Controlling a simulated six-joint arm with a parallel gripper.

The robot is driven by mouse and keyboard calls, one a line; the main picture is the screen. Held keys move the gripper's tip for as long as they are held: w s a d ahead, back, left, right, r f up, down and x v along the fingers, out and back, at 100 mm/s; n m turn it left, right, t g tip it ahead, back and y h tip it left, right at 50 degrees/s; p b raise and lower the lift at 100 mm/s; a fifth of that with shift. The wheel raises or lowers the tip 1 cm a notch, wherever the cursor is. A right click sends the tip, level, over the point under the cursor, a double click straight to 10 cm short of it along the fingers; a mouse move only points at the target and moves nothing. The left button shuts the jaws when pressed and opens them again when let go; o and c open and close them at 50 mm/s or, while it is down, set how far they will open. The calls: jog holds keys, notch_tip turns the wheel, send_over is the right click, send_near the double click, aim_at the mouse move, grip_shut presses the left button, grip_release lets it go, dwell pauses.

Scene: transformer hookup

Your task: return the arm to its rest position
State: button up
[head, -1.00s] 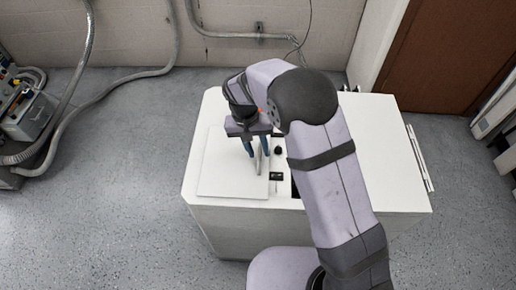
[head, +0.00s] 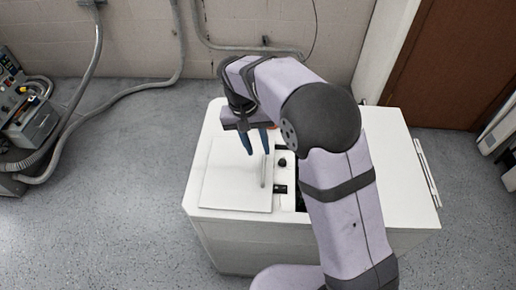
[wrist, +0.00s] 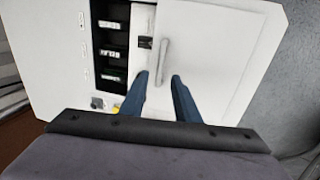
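My gripper (head: 257,142) is in the air above the white cabinet (head: 392,150), over its flat panel (head: 232,182) with an upright bar handle (head: 264,171). Its two blue fingers are apart with nothing between them. In the wrist view my gripper (wrist: 160,82) is also open, and the handle (wrist: 162,62) lies beyond the fingertips, seemingly apart from them. My arm reaches over the cabinet from the front and hides part of its middle.
Dark slots with labelled blocks (wrist: 114,53) lie beside the panel. A black knob (head: 282,162) sits near the handle. Hoses (head: 105,110) and a control box (head: 30,125) are at the left. A brown door (head: 450,65) is at the back right. Floor left of the cabinet is clear.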

dwell(0.3)
jog(key=s+d+f+y, duration=0.2)
jog(key=s+d, duration=1.7)
jog(key=shift+s+f, duration=0.15)
jog(key=shift+s, duration=0.05)
dwell(1.4)
